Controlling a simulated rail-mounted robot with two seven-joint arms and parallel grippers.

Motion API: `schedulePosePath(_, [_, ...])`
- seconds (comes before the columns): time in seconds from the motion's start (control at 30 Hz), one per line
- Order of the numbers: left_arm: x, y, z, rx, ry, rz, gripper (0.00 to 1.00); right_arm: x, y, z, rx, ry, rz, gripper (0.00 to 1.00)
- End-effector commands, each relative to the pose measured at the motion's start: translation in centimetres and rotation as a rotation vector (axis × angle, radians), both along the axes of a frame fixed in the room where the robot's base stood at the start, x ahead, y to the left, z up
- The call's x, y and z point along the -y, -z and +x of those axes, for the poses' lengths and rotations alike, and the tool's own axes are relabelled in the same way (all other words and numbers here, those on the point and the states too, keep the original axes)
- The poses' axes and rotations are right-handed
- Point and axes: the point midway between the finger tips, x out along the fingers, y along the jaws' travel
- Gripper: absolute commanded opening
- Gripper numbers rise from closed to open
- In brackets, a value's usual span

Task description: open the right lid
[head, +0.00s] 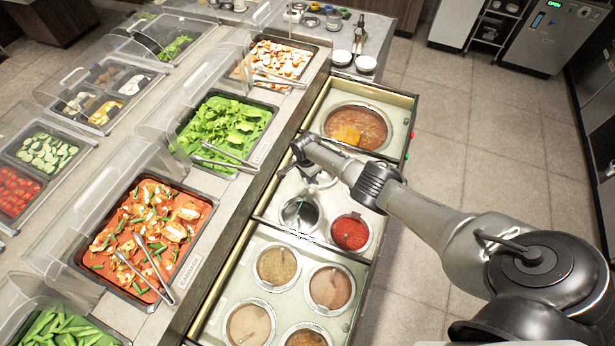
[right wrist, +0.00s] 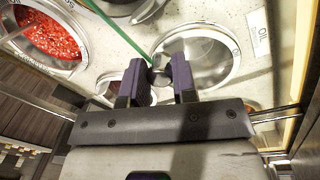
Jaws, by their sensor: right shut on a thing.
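My right gripper (head: 305,152) reaches over the sauce well counter from the right. In the right wrist view its two dark fingers (right wrist: 157,82) are shut on a small dark round knob (right wrist: 160,77). The knob is at the edge of a round, shiny lid (right wrist: 208,60), beside a label reading OIL. How far the lid is raised, if at all, cannot be told. In the head view my gripper and forearm hide most of this lid. My left gripper is not in view.
A red sauce well (head: 350,233) and a dark well (head: 300,213) are close to the gripper. A large soup well (head: 357,127) is behind it. Several more sauce wells are in front. Food trays with clear guards line the left. Open floor (head: 475,150) is at the right.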

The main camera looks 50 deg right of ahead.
Motion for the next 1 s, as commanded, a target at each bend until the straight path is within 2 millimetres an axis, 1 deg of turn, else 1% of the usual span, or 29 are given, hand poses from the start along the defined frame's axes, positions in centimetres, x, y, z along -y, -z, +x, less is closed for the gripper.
schedulePosePath(0.1, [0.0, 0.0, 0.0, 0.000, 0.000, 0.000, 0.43, 0.0, 0.0, 0.0, 0.000, 0.002, 0.002, 0.00])
schedulePosePath(0.13, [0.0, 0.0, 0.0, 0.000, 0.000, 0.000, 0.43, 0.0, 0.0, 0.0, 0.000, 0.002, 0.002, 0.27])
schedulePosePath(0.3, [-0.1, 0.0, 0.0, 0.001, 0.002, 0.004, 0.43, 0.0, 0.0, 0.0, 0.000, 0.002, 0.001, 0.43])
schedulePosePath(0.4, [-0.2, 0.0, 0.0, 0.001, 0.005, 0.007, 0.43, 0.0, 0.0, 0.0, 0.000, 0.002, 0.001, 0.51])
schedulePosePath(0.6, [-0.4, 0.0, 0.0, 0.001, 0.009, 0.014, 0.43, 0.0, -0.1, 0.0, 0.000, 0.001, 0.001, 0.51])
schedulePosePath(0.73, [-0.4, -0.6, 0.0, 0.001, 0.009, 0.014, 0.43, 0.0, -0.9, 0.1, 0.001, 0.001, 0.001, 0.51])
schedulePosePath(0.87, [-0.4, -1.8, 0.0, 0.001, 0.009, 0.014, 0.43, 0.1, -3.0, 0.3, 0.003, 0.001, 0.000, 0.51])
schedulePosePath(1.0, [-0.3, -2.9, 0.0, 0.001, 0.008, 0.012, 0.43, 0.1, -5.7, 0.5, 0.003, 0.001, 0.000, 0.51])
